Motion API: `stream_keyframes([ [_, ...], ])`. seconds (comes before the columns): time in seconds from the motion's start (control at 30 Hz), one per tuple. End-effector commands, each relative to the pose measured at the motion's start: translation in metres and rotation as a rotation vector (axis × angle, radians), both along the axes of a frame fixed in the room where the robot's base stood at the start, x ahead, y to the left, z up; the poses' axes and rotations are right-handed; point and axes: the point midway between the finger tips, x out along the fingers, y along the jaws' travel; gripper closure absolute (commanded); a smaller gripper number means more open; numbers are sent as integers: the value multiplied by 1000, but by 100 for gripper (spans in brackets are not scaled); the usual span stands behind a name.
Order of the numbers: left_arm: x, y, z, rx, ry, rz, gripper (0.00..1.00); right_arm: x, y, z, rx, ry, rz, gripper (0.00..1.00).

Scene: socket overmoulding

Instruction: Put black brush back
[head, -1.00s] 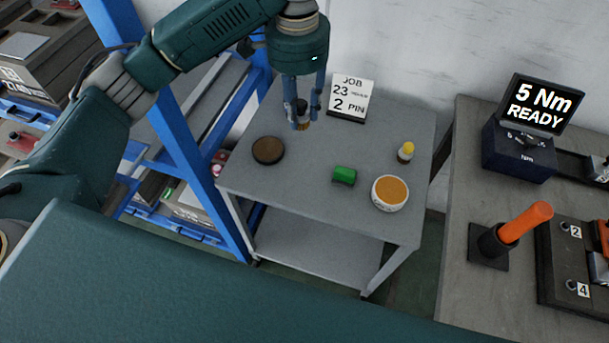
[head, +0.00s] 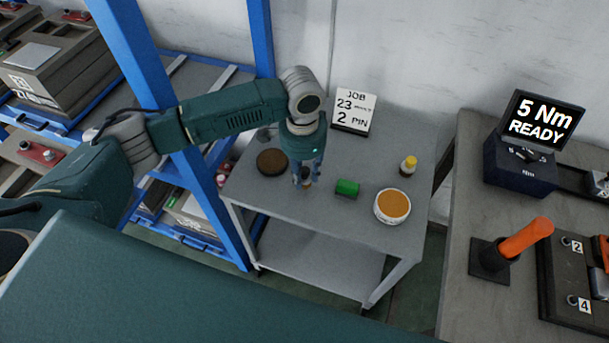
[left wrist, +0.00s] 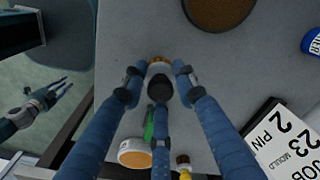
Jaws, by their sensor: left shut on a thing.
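My left gripper (head: 307,178) is over the left part of the small grey table, shut on the black brush. In the left wrist view the brush (left wrist: 161,88) shows its dark rounded top and a tan part between the blue fingers. In the head view the fingers mostly hide it, and I cannot tell whether its lower end touches the table. A round brown disc with a dark rim (head: 271,161) lies left of the gripper. My right gripper (left wrist: 48,100) shows at the left of the left wrist view, fingers apart and empty.
A job card (head: 353,110) stands at the back. A blue rack post (head: 200,180) is close on the left.

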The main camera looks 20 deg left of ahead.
Motion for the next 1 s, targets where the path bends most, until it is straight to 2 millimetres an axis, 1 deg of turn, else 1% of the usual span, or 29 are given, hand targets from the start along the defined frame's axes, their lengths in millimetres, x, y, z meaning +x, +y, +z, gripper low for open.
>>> stream_keyframes([
  [0.03,0,0,-7,0,1,1,100,-1,0,1,0,2,1,70],
  [0.13,0,0,-15,-1,-1,-1,100,-2,1,1,0,2,2,70],
  [0.53,0,-1,-20,-1,-1,-1,100,-1,4,2,4,2,3,70],
  [0.57,0,-1,-20,-1,-1,-1,66,-1,4,2,4,2,3,70],
  [0.6,0,0,-20,-1,-1,-1,58,-1,5,2,5,2,3,70],
  [0.63,0,0,-20,-1,-1,-1,53,-1,5,2,6,1,4,70],
  [0.9,0,0,-19,-1,-2,-1,53,-1,7,1,8,1,3,70],
  [1.0,1,0,-14,-1,-3,-1,53,0,7,0,8,0,3,70],
])
